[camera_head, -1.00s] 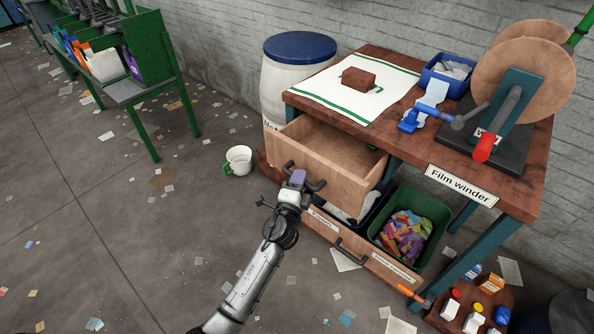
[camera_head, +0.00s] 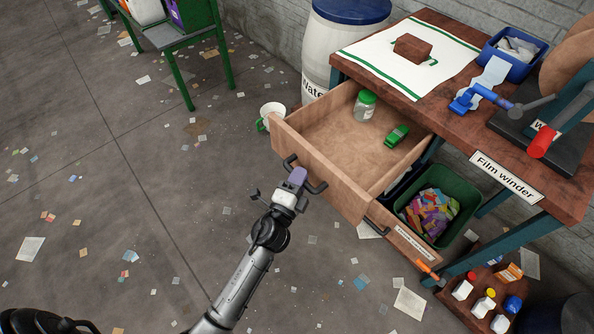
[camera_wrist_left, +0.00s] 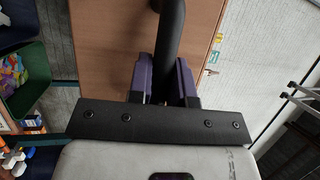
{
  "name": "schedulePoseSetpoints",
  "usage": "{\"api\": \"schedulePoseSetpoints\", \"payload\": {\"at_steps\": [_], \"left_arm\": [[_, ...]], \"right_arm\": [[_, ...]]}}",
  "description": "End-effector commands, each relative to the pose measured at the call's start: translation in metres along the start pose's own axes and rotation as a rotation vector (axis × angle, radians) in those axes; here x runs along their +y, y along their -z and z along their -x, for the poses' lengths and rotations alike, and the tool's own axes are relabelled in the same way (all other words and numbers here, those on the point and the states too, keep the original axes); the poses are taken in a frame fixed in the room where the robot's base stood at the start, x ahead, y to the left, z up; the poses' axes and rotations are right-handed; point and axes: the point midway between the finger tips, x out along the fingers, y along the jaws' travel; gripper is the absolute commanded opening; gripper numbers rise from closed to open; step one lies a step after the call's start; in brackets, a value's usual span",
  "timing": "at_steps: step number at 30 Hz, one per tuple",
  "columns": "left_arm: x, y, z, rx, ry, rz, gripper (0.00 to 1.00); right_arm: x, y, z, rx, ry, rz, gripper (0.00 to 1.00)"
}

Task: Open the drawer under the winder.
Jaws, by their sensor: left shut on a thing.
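The wooden drawer (camera_head: 330,178) under the film winder table stands pulled far out. Inside it are a jar with a green lid (camera_head: 365,106) and a small green object (camera_head: 397,136). My left gripper (camera_head: 297,178) is at the drawer's front, shut on its dark bar handle (camera_head: 316,187). The left wrist view shows the purple fingers (camera_wrist_left: 163,75) on both sides of the handle (camera_wrist_left: 170,40), with the wooden drawer front behind. The winder (camera_head: 545,130) stands on the table top. My right gripper is not in view.
A white mug (camera_head: 271,114) stands on the floor beside the drawer's left side. A water barrel (camera_head: 340,50) is behind it. Below the table are a green bin of scraps (camera_head: 462,186) and a lower drawer front (camera_head: 408,240). Open floor lies left.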

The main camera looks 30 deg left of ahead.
Motion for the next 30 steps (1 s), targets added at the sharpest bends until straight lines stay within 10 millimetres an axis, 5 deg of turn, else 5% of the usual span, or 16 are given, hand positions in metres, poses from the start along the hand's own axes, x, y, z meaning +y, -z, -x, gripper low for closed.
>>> {"api": "schedulePoseSetpoints", "payload": {"at_steps": [9, 10, 18, 30], "left_arm": [[-0.001, 0.0, 0.0, 0.001, 0.001, 0.0, 0.0], [-0.001, 0.0, 0.0, 0.001, 0.001, 0.0, 0.2], [0.0, 0.0, 0.0, 0.001, 0.0, 0.0, 0.44], [0.002, 0.0, 0.014, 0.0, -0.002, 0.0, 0.44]], "right_arm": [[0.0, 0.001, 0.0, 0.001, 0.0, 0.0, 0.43], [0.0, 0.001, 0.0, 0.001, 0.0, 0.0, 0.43], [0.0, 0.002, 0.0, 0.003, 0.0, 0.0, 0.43], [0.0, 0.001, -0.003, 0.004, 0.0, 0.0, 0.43]]}}
